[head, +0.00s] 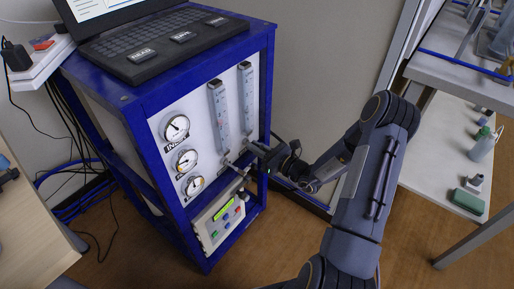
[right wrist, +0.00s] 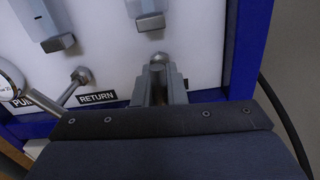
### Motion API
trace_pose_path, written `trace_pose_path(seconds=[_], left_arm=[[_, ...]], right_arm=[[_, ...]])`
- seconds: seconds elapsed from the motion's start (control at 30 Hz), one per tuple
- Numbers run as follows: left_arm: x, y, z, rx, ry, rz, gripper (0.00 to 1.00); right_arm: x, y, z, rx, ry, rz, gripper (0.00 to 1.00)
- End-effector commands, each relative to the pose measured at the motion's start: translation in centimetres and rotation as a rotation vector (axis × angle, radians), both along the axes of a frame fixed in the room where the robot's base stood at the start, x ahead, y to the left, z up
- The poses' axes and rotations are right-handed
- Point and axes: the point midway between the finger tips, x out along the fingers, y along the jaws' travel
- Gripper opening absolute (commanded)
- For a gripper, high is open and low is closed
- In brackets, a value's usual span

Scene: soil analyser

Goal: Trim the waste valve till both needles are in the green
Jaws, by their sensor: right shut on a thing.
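My right gripper (head: 258,149) reaches the lower right of the white panel and is shut on a valve (right wrist: 158,64), whose handle is mostly hidden between the fingers. Its label is hidden, so I cannot read whether it says waste. Another valve (right wrist: 80,76) stands left of it, above the RETURN label. Three round gauges, the top one (head: 176,128), the middle one (head: 186,160) and the bottom one (head: 194,185), run down the panel's left side. Their needles and any green bands are too small to read surely. My left gripper is not in view.
The panel is in a blue frame (head: 207,82) with a laptop (head: 158,44) on top. Two clear flow tubes (head: 219,108) (head: 246,90) hang above the valves. A control box (head: 221,221) with coloured buttons sits below. A shelf (head: 455,140) stands at right.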

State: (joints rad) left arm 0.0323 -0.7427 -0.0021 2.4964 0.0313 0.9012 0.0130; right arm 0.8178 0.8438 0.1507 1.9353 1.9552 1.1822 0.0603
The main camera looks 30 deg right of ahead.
Motion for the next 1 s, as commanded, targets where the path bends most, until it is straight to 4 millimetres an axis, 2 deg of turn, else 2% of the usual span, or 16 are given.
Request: trace_pose_path(seconds=[0.03, 0.2, 0.53, 0.83, 1.0], left_arm=[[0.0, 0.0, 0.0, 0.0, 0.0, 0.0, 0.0], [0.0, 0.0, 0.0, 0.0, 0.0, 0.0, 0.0], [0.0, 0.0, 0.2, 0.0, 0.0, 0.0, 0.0], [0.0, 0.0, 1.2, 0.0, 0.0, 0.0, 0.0], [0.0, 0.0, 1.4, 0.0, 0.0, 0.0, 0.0]], right_arm=[[-0.1, 0.0, -0.1, 0.0, 0.002, -0.001, 0.14], [0.0, 0.0, -0.1, 0.0, 0.002, 0.0, 0.33], [-0.5, -0.3, 0.0, 0.0, 0.002, -0.001, 0.33], [-5.0, -2.2, 0.1, 0.001, 0.004, -0.004, 0.33], [-6.8, -2.9, 0.0, 0.001, 0.003, -0.003, 0.33]])
